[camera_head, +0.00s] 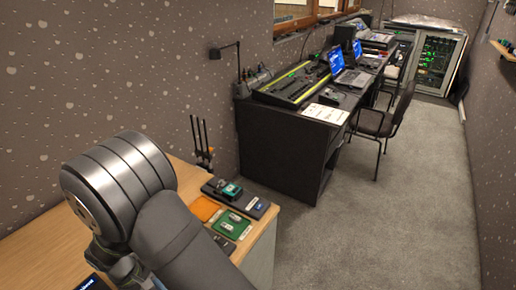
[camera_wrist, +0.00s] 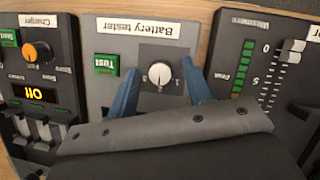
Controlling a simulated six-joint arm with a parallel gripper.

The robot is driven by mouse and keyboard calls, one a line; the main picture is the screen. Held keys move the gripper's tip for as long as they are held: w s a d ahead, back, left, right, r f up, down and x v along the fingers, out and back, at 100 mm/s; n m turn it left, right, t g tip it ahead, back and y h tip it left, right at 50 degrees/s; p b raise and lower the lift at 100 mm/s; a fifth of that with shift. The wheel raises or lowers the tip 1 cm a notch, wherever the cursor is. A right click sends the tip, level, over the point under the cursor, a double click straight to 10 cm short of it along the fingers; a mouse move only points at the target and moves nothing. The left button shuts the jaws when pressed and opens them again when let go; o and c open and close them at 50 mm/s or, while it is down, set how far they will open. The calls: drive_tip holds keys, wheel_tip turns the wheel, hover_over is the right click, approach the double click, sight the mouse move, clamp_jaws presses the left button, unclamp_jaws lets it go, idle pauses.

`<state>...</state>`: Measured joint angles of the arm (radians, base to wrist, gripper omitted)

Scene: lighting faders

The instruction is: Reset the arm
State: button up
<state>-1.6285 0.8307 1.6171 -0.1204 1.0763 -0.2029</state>
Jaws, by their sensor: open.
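My gripper (camera_wrist: 161,68) is open in the wrist view. Its two blue fingers stand apart over the grey battery tester panel (camera_wrist: 130,45), which appears upside down. A white dial knob (camera_wrist: 159,74) shows between the fingers, and I cannot tell whether they touch it. A green test button (camera_wrist: 105,65) lies left of the fingers. The grey gripper body hides the panel's lower part. In the head view, my arm (camera_head: 125,190) fills the lower left and hides most of the gripper.
A charger panel (camera_wrist: 50,60) with an orange knob and lit display is at left in the wrist view. A panel with a slider (camera_wrist: 292,50) is at right. In the head view, orange (camera_head: 204,208) and green pads (camera_head: 231,225) lie on the wooden desk (camera_head: 187,178).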

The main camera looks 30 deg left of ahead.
drive_tip(key=n+t, duration=0.1)
drive_tip(key=n, duration=0.1)
drive_tip(key=n+y, duration=0.1)
drive_tip(key=n, duration=0.2)
drive_tip(key=shift+s+d+t, duration=0.1)
drive_tip(key=shift+s+t, duration=0.05)
drive_tip(key=shift+t, duration=0.25)
drive_tip(key=shift+v, duration=1.05)
drive_tip(key=o, duration=1.2)
drive_tip(key=w+r+m+g+y, duration=0.1)
drive_tip(key=w+r+m, duration=0.2)
drive_tip(key=r, duration=0.4)
drive_tip(key=w+d+r+m+g+y, duration=0.1)
drive_tip(key=w+r+m, duration=0.2)
drive_tip(key=r, duration=0.4)
drive_tip(key=w+r+m+g+y, duration=0.1)
drive_tip(key=w+r+m, duration=0.15)
drive_tip(key=r, duration=0.45)
wheel_tip(320, 180, down, 10)
drive_tip(key=shift+s+r, duration=0.1)
